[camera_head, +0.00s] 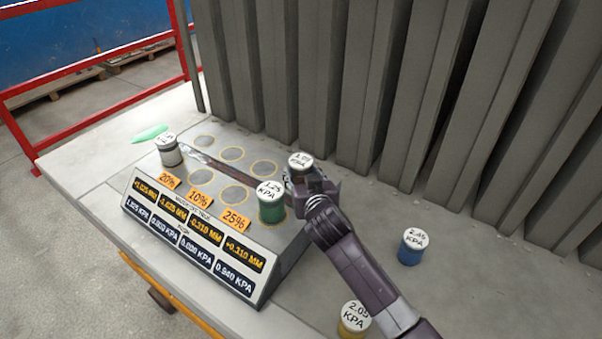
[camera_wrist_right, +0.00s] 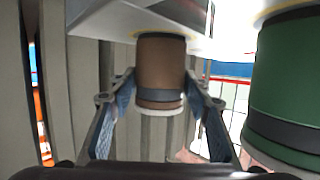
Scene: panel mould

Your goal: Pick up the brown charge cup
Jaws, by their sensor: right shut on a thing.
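The brown charge cup (camera_wrist_right: 160,70) sits between the two fingers of my right gripper (camera_wrist_right: 158,95) in the right wrist view, and the fingers are shut on its sides. In the head view its white labelled cap (camera_head: 300,160) shows above my right gripper (camera_head: 306,181), which hides most of its body. The wrist view shows the cup's far end close to a yellow-edged spot on the panel; I cannot tell whether they touch. My left gripper is not in view.
A green 1.25 KPA cup (camera_head: 270,203) stands close beside the gripper on the sloped panel (camera_head: 188,240). A grey cup (camera_head: 168,150) stands at the panel's left. A blue cup (camera_head: 413,247) and a yellow cup (camera_head: 354,319) stand on the table. Tall grey slabs (camera_head: 400,80) rise behind.

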